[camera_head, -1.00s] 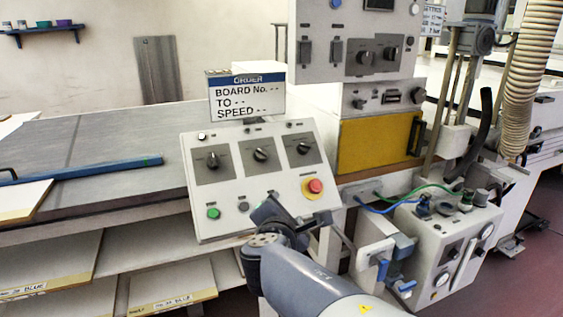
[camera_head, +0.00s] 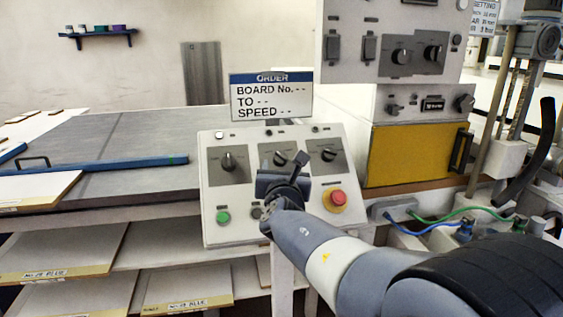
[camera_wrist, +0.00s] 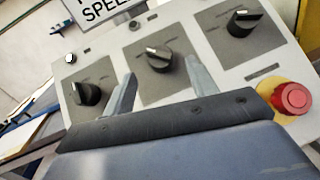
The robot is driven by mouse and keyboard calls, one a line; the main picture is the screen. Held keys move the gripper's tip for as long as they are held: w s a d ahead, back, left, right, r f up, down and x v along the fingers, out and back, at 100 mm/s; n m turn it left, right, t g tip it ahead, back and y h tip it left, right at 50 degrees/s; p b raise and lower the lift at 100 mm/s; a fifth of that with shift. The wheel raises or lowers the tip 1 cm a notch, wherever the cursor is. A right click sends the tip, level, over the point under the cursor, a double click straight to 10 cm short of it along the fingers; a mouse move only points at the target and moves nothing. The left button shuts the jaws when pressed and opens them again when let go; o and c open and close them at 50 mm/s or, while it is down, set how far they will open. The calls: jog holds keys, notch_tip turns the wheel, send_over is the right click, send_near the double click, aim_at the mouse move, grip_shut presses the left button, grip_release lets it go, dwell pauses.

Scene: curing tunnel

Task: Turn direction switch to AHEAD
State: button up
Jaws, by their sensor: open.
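A sloped control panel (camera_head: 211,190) carries three black rotary knobs on grey plates: a left knob (camera_head: 228,160), a middle knob (camera_head: 281,158) and a right knob (camera_head: 328,155). Their labels are too small to read, so I cannot tell which is the direction switch. My gripper (camera_head: 284,170) is open and empty in front of the panel, below the middle knob. In the wrist view, the middle knob (camera_wrist: 158,58) appears between and just beyond my open fingertips (camera_wrist: 160,70). The left knob (camera_wrist: 86,93) and right knob (camera_wrist: 242,22) lie outside the fingers.
A red emergency button (camera_head: 337,198) sits right of my gripper, and a green button (camera_head: 223,217) at the panel's lower left. An order sign (camera_head: 271,98) stands behind the panel. A yellow door (camera_head: 415,155) and blue and green hoses (camera_head: 440,222) are at the right.

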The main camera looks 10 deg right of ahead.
aim_at(281, 158)
jog(key=shift+w+d, duration=0.2)
jog(key=shift+w, duration=0.95)
jog(key=shift+w+d, duration=0.2)
jog(key=shift+w, duration=0.9)
jog(key=shift+c, duration=0.4)
jog(key=c, duration=0.9)
